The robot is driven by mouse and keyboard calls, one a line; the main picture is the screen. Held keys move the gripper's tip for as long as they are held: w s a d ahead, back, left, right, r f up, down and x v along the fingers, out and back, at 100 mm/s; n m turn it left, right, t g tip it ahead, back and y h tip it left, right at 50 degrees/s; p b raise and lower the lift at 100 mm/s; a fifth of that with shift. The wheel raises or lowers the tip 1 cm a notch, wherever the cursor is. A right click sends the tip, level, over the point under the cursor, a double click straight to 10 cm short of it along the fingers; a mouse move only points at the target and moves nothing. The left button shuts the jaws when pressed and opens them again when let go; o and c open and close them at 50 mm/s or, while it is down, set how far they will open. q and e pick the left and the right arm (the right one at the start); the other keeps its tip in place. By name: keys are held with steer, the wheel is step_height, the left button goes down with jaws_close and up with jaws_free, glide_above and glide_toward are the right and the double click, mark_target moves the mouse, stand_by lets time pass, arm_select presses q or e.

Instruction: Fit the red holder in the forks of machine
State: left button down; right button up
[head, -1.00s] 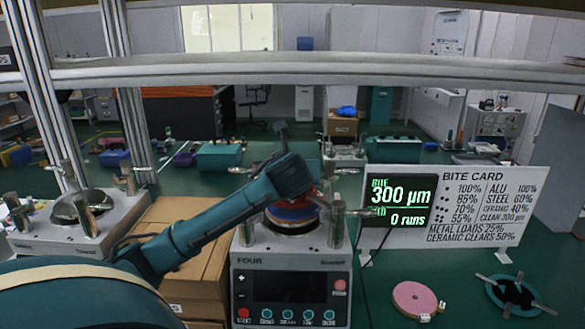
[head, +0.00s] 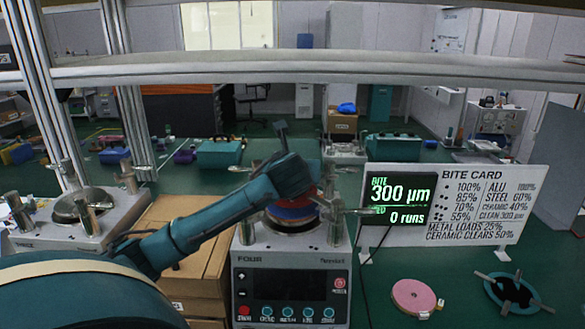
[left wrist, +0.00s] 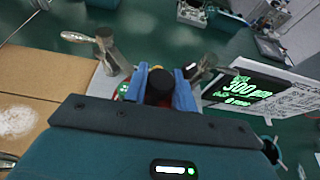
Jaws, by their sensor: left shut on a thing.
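My left gripper (left wrist: 160,88) is shut on the black knob (left wrist: 159,86) of the red holder, seen between its blue fingers in the left wrist view. In the head view the red holder (head: 296,207) shows partly below my gripper, over the round top of the machine marked FOUR (head: 240,285). My wrist hides much of it, and I cannot tell whether it touches the plate. Metal fork posts (head: 336,222) with bar-like handles stand on both sides of the holder. My right gripper is not in view.
A lit display (head: 395,195) reads 300 µm and 0 runs, beside a white bite card (head: 485,205). A pink disc (head: 412,295) and a dark ring with metal arms (head: 512,291) lie at the right. Another machine (head: 110,230) and brown boxes (head: 185,260) are at the left.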

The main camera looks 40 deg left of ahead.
arm_select(q)
steer(key=shift+f, duration=0.3)
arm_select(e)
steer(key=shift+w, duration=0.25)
arm_select(q)
steer(key=shift+f+b, duration=0.3)
steer(key=shift+f, duration=0.4)
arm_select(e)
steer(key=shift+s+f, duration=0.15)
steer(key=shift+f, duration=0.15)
arm_select(q)
steer(key=c, duration=1.1)
jaws_free()
steer(key=shift+c, duration=0.2)
steer(key=shift+o, duration=0.4)
steer(key=shift+f, duration=0.1)
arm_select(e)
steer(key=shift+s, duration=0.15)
arm_select(q)
steer(key=shift+f, duration=0.1)
steer(key=v, duration=0.2)
steer(key=shift+s+d, duration=0.25)
steer(key=v, duration=1)
steer(key=shift+s+r, duration=0.25)
steer(key=shift+r, duration=0.05)
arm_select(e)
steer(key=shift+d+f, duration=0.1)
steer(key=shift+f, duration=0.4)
